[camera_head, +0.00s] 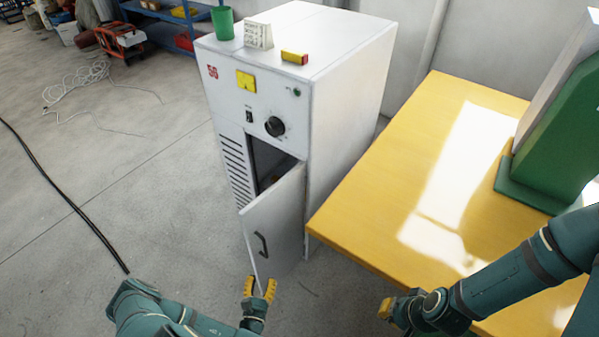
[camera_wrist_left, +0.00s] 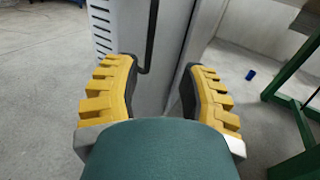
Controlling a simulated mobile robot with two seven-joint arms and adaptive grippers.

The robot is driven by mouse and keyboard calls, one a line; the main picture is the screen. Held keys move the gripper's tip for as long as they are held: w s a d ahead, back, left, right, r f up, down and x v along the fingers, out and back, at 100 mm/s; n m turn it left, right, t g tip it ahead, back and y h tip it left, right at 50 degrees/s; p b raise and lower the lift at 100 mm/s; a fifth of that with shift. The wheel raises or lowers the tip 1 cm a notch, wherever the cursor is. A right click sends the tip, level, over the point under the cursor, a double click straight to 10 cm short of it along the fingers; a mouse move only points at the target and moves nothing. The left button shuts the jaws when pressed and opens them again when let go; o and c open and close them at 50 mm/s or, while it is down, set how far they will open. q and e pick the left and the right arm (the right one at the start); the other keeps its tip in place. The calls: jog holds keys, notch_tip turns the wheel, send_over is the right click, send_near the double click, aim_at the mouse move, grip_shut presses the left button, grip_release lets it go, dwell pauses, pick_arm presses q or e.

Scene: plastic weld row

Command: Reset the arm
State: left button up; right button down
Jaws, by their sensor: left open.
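My left gripper (camera_head: 261,289) is open, with yellow fingers, low in front of the cabinet door (camera_head: 274,229). In the left wrist view my left gripper (camera_wrist_left: 165,90) has its two fingers spread, with the door edge (camera_wrist_left: 170,90) and the dark handle (camera_wrist_left: 151,40) beyond and between them. I cannot tell whether a finger touches the door. My right gripper (camera_head: 386,308) shows at the lower right by the yellow table; its fingertips look close together, but its opening is unclear. The white cabinet (camera_head: 350,110) stands with its door partly open and a dark inside.
A yellow table (camera_head: 400,190) with a green machine (camera_head: 560,130) stands right of the cabinet. A green cup (camera_head: 222,22), a small calendar (camera_head: 258,35) and a red-yellow block (camera_head: 295,57) sit on top. A black cable (camera_head: 60,190) crosses the open floor at left.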

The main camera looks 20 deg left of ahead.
pick_arm(q)
jog(key=s+d+r+m+g+h, duration=0.1)
jog(key=d+r+m+g+h, duration=0.35)
jog(key=d+m+h, duration=0.45)
jog(key=d+r+m+g+h, duration=0.4)
jog(key=d+r+m+h, duration=0.2)
jog(key=d+h, duration=0.45)
jog(key=s+r+m+g+y, duration=0.1)
jog(key=s+m+g+y, duration=0.4)
jog(key=s+m+g, duration=0.7)
jog(key=w+a+r+m+t+y, duration=0.2)
jog(key=w+r+m+t+y, duration=0.3)
jog(key=w+m, duration=0.5)
notch_tip(320, 180, up, 2)
jog(key=shift+w+y, duration=0.35)
jog(key=shift+y, duration=0.3)
